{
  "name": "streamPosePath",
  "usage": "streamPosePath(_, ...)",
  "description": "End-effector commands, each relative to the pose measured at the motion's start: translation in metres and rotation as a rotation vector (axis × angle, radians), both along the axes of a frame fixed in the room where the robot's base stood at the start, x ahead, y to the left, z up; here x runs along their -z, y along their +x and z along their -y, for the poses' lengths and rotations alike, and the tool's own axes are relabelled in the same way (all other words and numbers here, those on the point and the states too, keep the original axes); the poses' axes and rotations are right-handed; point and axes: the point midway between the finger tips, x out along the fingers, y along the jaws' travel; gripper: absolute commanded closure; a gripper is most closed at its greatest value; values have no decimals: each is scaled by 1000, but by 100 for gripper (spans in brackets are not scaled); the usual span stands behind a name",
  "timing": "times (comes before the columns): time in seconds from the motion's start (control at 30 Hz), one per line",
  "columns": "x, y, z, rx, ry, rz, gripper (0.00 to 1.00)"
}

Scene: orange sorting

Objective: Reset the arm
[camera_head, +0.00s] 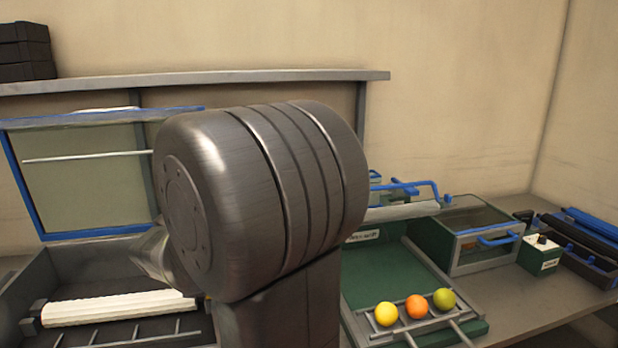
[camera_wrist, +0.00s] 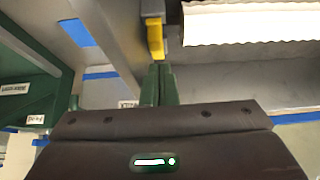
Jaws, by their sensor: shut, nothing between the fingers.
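My arm's large dark joint fills the middle of the head view and hides what lies behind it. My gripper is not clearly visible there. In the wrist view my gripper (camera_wrist: 160,86) shows as two green fingers close together, shut and empty. A yellow upright part (camera_wrist: 155,38) appears just beyond the fingertips; I cannot tell whether they touch. A white ridged roll (camera_wrist: 245,22) lies at the upper right of the wrist view, apart from the fingers. It also shows in the head view (camera_head: 118,309), in the grey tray at the left.
A yellow fruit (camera_head: 386,314), an orange one (camera_head: 416,307) and a greenish one (camera_head: 445,299) sit on a rack at the front of the green tray (camera_head: 395,271). A shelf (camera_head: 215,79) runs above.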

Motion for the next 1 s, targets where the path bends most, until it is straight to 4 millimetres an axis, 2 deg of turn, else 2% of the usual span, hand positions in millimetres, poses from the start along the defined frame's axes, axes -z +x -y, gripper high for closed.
streamPosePath(0.03,-6,1,0,1,-4,-10,100)
streamPosePath(0.27,-9,5,-1,2,-16,-57,100)
streamPosePath(1.0,-8,9,-2,0,-30,-120,100)
